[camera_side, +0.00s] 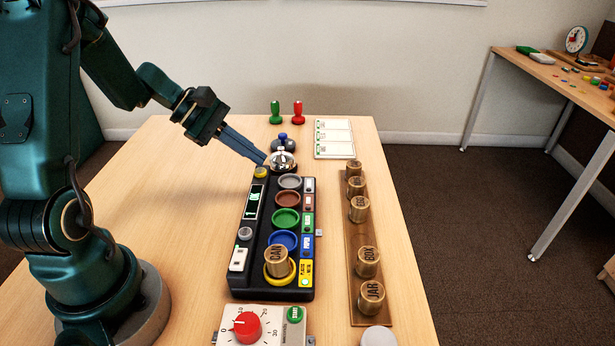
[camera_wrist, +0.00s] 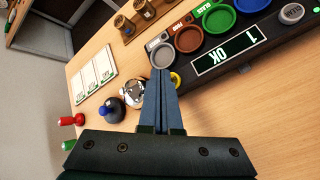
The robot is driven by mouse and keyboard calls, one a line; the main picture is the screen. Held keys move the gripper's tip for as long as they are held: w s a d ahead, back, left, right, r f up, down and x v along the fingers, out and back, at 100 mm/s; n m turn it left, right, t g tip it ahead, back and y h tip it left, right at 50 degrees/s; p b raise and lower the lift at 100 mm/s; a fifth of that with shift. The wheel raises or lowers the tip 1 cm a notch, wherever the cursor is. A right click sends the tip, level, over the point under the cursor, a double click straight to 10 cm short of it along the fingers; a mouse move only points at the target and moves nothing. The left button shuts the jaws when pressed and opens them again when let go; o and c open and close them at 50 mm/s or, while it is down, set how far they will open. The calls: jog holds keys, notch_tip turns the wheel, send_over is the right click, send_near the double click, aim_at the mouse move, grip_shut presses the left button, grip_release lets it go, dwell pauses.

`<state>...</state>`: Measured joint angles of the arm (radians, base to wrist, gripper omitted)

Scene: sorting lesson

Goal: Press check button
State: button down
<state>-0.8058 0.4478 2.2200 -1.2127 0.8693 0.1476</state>
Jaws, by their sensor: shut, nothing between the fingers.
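A black sorting console (camera_side: 237,282) stands mid-table with a row of coloured round wells. A yellow round button (camera_side: 261,172) is at its far left corner; no "check" label is readable. It also shows in the wrist view (camera_wrist: 176,80), partly hidden by a finger. A grey round button (camera_side: 245,233) is nearer on the console. My gripper (camera_side: 263,161) is shut and empty, its tips just above and beside the yellow button; contact cannot be told. The console display (camera_wrist: 229,52) reads "1 OK". A wooden piece marked CAN (camera_side: 276,260) stands in the yellow well.
A silver desk bell (camera_side: 282,162) stands just beyond the button, near my fingers. A blue-knobbed stamp (camera_side: 283,142), green and red stamps and a white card (camera_side: 334,139) are behind. A wooden rack (camera_side: 352,262) with several cylinders is at right; a timer (camera_side: 262,328) is in front.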

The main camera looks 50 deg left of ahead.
jog(key=shift+r, duration=0.1)
jog(key=shift+r, duration=2.5)
jog(key=s+d+r+m+g, duration=0.1)
jog(key=s+d+r+m, duration=0.2)
jog(key=d+m, duration=0.3)
jog(key=s+d+r+m+g, duration=0.1)
jog(key=s+d+r+m, duration=0.25)
jog(key=d, duration=0.55)
jog(key=s+a+f+m+y, duration=0.2)
jog(key=s+m+y, duration=0.3)
jog(key=s+m, duration=0.3)
jog(key=shift+s+a+f+m+y, duration=0.35)
jog(key=shift+a+f+m+y, duration=0.05)
jog(key=shift+f+m, duration=0.45)
